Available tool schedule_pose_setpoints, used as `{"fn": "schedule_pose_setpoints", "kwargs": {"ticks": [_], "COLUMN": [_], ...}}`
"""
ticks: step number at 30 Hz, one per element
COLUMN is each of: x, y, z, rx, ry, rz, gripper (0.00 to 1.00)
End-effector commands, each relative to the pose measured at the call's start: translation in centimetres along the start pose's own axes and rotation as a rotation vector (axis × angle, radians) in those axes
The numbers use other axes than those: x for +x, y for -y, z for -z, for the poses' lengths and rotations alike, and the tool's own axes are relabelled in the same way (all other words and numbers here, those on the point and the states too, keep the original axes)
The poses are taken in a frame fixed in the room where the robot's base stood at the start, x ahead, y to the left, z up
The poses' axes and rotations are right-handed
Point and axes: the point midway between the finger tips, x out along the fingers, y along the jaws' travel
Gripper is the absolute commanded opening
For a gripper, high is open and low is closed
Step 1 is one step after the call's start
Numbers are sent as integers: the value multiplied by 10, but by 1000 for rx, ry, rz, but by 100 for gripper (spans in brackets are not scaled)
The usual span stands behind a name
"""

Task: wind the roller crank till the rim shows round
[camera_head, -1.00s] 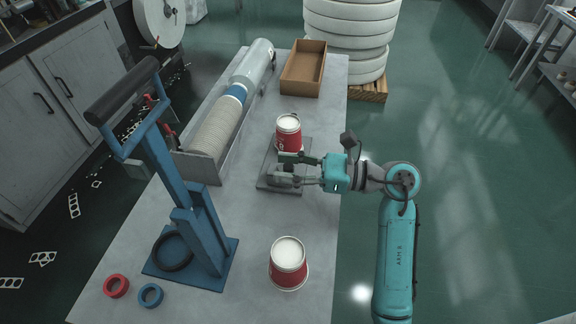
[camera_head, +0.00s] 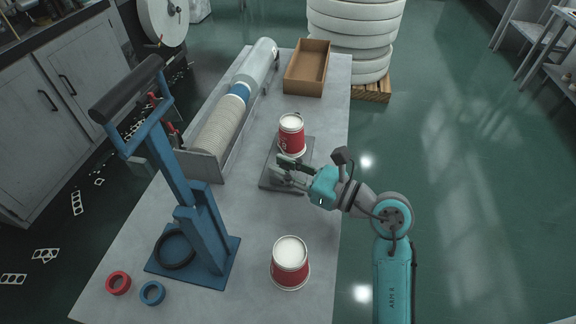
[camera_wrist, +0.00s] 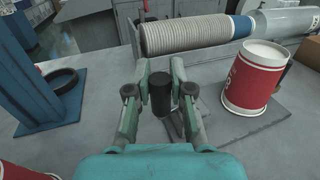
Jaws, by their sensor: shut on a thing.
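The red cup (camera_head: 291,135) stands upside down on the grey roller plate (camera_head: 268,180), its pale base upward. My gripper (camera_head: 284,170) is at the near side of that cup. In the wrist view its fingers (camera_wrist: 160,95) are closed around a dark upright crank knob (camera_wrist: 160,90). The cup stands to the right of the knob in that view (camera_wrist: 252,80), apart from the fingers. The rest of the crank is mostly hidden by my gripper, and I cannot tell how round the cup's rim is.
A second red cup (camera_head: 290,262) stands near the front of the table. A blue lever press (camera_head: 195,225), red ring (camera_head: 118,283) and blue ring (camera_head: 152,293) are at the left. A stack of cups in a trough (camera_head: 220,125) and an open brown box (camera_head: 307,68) lie behind.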

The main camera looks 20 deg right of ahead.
Motion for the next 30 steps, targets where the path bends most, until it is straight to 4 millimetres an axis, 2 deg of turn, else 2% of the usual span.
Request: {"fn": "schedule_pose_setpoints", "kwargs": {"ticks": [15,30], "x": [12,17], "y": [-7,-6], "z": [0,0], "rx": [-1,0], "ry": [1,2], "rz": [304,448], "gripper": [0,0]}}
